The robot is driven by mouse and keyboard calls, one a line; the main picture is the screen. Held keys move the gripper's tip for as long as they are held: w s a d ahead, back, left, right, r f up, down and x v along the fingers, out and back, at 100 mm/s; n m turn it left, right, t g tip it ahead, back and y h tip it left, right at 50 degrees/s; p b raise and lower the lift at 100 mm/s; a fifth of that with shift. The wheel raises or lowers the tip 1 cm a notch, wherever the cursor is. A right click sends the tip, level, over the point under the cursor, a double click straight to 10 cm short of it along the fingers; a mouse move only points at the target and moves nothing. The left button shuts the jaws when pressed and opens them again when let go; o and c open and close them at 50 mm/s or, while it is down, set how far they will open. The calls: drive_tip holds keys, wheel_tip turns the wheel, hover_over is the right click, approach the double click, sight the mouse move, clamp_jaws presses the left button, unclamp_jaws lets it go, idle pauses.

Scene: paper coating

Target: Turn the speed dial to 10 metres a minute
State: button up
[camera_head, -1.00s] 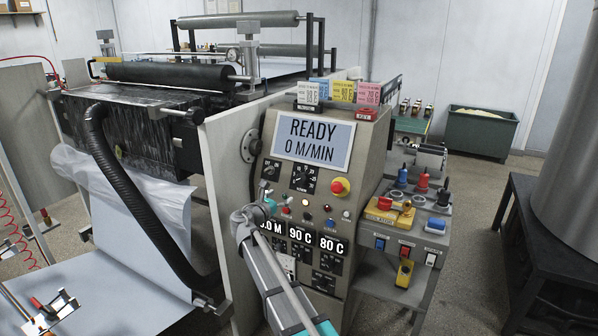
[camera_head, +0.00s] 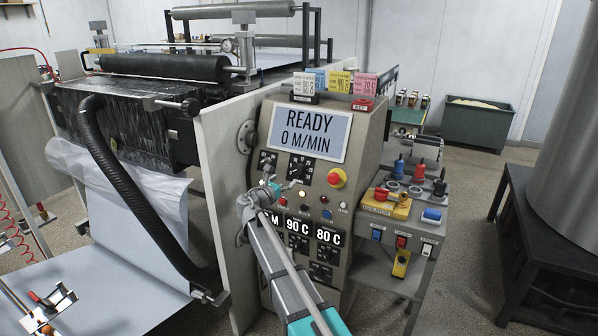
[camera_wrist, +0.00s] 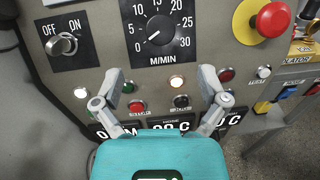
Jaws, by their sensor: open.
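The speed dial (camera_wrist: 160,32) is a black knob with a white pointer, on a black plate marked 0 to 30 and M/MIN. Its pointer looks to be at or near 0. The display (camera_head: 307,133) reads READY, 0 M/MIN. My gripper (camera_wrist: 160,80) is open and empty in the wrist view, its two fingers spread wide below the dial and apart from it. It also shows in the head view (camera_head: 280,187), in front of the panel.
An ON/OFF switch (camera_wrist: 64,44) is left of the dial. A red stop button (camera_wrist: 271,19) on yellow is to its right. Lamps and small buttons (camera_wrist: 180,101) lie just below, between and beside my fingers.

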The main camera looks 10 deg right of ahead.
sight(297, 171)
drive_tip(key=x, duration=0.9)
drive_tip(key=c, duration=1.1)
drive_tip(key=shift+d, duration=0.45)
drive_tip(key=shift+c, duration=0.2)
drive_tip(key=shift+a, duration=0.25)
drive_tip(key=shift+m, duration=0.3)
drive_tip(key=shift+a, duration=0.1)
